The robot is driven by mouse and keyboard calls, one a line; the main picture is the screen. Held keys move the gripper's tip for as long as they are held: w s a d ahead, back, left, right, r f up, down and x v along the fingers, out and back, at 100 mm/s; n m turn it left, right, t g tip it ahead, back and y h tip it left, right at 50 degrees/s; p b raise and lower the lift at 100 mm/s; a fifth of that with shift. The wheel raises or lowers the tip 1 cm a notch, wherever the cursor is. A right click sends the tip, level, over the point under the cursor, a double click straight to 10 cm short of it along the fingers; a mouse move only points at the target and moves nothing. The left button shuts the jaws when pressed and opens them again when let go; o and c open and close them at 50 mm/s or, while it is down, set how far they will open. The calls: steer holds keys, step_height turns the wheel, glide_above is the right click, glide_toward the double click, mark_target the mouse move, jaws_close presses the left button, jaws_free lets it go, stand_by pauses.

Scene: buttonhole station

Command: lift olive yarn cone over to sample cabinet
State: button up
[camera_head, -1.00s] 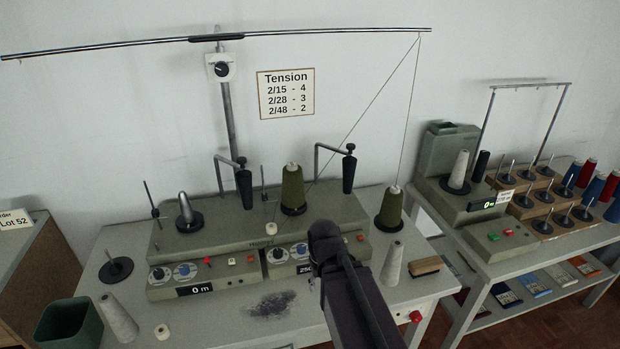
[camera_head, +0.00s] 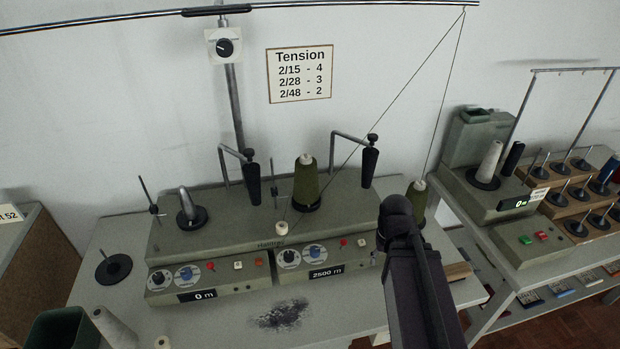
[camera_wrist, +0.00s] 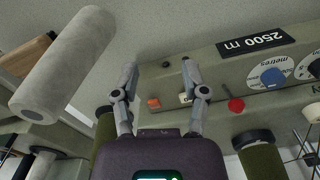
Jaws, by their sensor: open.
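One olive yarn cone (camera_head: 305,185) stands upright on the back of the winding machine. A second olive cone (camera_head: 418,196) stands at the machine's right end, partly hidden by my arm. In the wrist view, olive cones show at the lower right (camera_wrist: 264,162) and left of my gripper (camera_wrist: 104,126). My gripper (camera_wrist: 158,68) is open with nothing between its fingers, in front of the machine's button panel. The head view does not show its fingers clearly. A brown-sided unit (camera_head: 38,252) stands at the left edge; I cannot tell whether it is the sample cabinet.
A grey cone (camera_wrist: 62,65) is close to my gripper in the wrist view. Thread runs from the overhead bar (camera_head: 120,19) down to the machine. A green bin (camera_head: 66,329) and a pale cone (camera_head: 112,326) stand front left. Another winder (camera_head: 515,205) stands right.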

steer(key=shift+d, duration=0.2)
steer(key=shift+o, duration=0.2)
steer(key=o, duration=0.3)
steer(key=shift+o, duration=0.9)
steer(key=shift+w+r, duration=0.1)
steer(key=shift+w, duration=0.05)
steer(key=w+a+r+n+p, duration=0.1)
steer(key=w+a+r+p, duration=1)
steer(key=w+r+p, duration=0.2)
steer(key=w+a+r+n+p, duration=0.2)
steer(key=w+a+r+p, duration=0.9)
steer(key=r+p, duration=0.4)
steer(key=shift+w+a, duration=0.15)
steer(key=shift+w, duration=0.7)
